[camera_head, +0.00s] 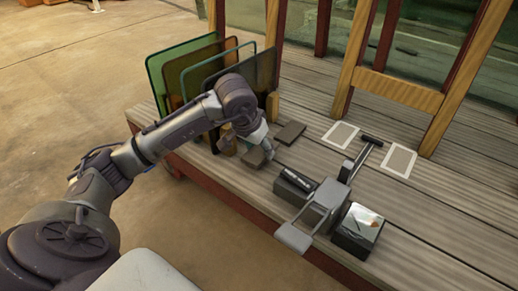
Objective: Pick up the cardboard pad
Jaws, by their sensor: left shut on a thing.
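My left gripper (258,151) reaches down to the wooden bench near its front edge. It is shut on a small grey-brown piece (254,158) that looks like the cardboard pad; the fingers and wrist partly hide it. I cannot tell whether this piece touches the bench. Another flat, dark grey-brown pad (289,133) lies on the bench just right of the gripper, apart from it. My right gripper is not in view.
A rack of upright framed panels (190,72) stands close behind my left arm. Right of the gripper are a dark block (294,188), a grey metal device (327,199) and a black box (358,228). Two white-bordered rectangles (341,134) (399,160) lie behind, near wooden posts.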

